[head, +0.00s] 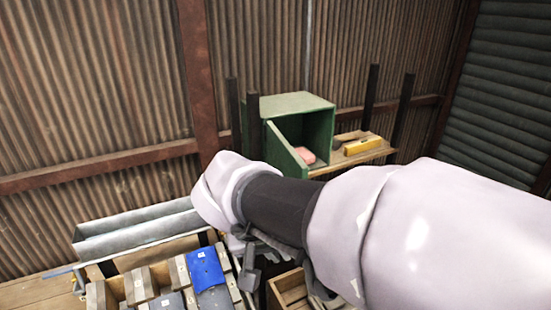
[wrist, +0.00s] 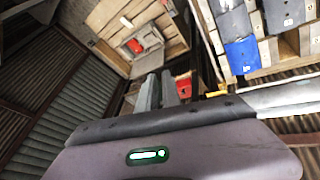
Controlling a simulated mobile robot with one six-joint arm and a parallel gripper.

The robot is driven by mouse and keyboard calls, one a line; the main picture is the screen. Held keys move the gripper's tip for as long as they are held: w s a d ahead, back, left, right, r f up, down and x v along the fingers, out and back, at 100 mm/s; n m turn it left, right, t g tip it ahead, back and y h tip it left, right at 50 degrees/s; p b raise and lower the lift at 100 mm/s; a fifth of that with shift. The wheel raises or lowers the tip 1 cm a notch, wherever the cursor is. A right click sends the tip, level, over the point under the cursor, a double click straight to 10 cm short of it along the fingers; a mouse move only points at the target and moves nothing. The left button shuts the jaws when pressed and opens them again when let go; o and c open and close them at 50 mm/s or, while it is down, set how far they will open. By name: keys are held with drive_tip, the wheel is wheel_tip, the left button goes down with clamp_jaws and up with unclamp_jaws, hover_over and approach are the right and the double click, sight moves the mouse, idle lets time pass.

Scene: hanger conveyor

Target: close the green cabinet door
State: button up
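The green cabinet (head: 310,104) stands on a wooden shelf against the corrugated wall in the head view. Its green door (head: 285,150) is on the left side and stands open, swung out toward me. A pinkish-red object (head: 305,155) shows inside. My gripper (head: 248,272) hangs below and in front of the cabinet, apart from the door and partly hidden by my arm. In the wrist view its two grey fingers (wrist: 159,91) look close together, with nothing seen between them. I do not make out the cabinet in the wrist view.
A yellow tool (head: 362,145) lies on the shelf right of the cabinet. Dark posts (head: 253,125) stand beside the cabinet. Below are a grey metal trough (head: 140,232), several blocks with a blue piece (head: 205,268), and a wooden crate (wrist: 112,18) holding a red-and-white item (wrist: 142,42).

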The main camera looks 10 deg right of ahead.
drive_tip(key=shift+n+t+h, duration=0.5)
drive_tip(key=shift+n+h, duration=0.1)
drive_tip(key=shift+h, duration=0.1)
drive_tip(key=w+a+r+p, duration=0.1)
drive_tip(key=w+a+r, duration=0.1)
drive_tip(key=w+a+r+p, duration=0.1)
drive_tip(key=w+a+r, duration=0.1)
drive_tip(key=w+r, duration=0.1)
drive_tip(key=shift+p, duration=0.35)
clamp_jaws()
drive_tip(key=w+d+f, duration=0.5)
drive_tip(key=d+f, duration=0.3)
drive_tip(key=shift+f+b, duration=0.25)
drive_tip(key=shift+b, duration=0.15)
drive_tip(key=shift+w+d, duration=0.1)
drive_tip(key=shift+d, duration=0.1)
